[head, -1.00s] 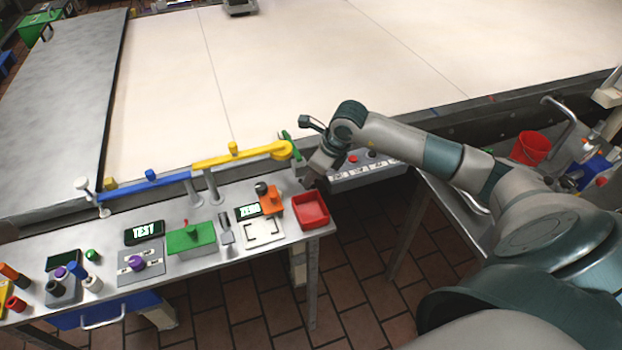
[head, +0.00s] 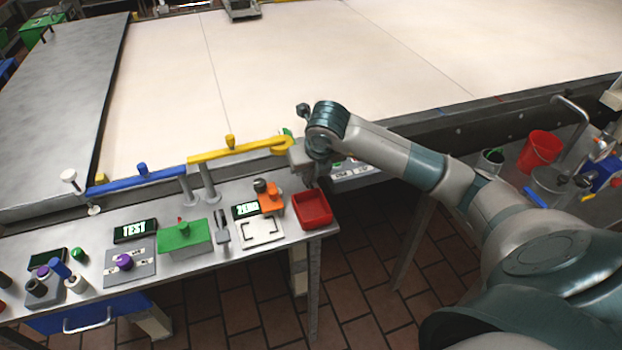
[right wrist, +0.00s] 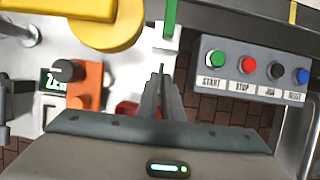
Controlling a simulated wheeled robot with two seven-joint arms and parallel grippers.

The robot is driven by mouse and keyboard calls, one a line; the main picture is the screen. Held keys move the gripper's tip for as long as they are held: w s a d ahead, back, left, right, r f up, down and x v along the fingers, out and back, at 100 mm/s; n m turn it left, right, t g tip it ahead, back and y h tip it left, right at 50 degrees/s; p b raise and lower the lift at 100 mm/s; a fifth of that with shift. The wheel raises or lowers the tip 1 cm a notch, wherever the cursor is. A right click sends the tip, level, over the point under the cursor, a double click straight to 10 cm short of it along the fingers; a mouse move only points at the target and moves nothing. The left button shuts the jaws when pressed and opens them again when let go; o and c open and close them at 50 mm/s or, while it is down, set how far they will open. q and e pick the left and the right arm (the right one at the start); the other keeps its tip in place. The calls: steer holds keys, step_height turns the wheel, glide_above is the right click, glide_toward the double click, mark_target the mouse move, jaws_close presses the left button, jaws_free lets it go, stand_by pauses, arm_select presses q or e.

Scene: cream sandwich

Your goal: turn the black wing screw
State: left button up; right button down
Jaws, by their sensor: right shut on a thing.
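My right gripper (head: 310,183) points down behind the red tray (head: 312,222) at the right end of the bench. In the right wrist view its fingers (right wrist: 161,75) are close together, with a thin grey tip between their ends. What they grip is mostly hidden, and I cannot tell whether it is the black wing screw. A white piece with a green upright (right wrist: 170,15) stands just beyond the fingertips. A dark round knob (head: 260,186) sits by an orange block (head: 271,203), apart from the gripper. My left gripper is not in view.
A yellow arm (head: 230,153) runs along the bench's back edge, close left of the gripper. A button panel (right wrist: 250,68) is on the right in the wrist view. A green block (head: 185,238) and a purple knob (head: 124,262) stand further left.

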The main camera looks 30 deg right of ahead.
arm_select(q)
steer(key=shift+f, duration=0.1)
arm_select(e)
steer(key=shift+f, duration=0.1)
stand_by(0.3)
steer(key=c, duration=1.9)
jaws_free()
steer(key=shift+r, duration=0.2)
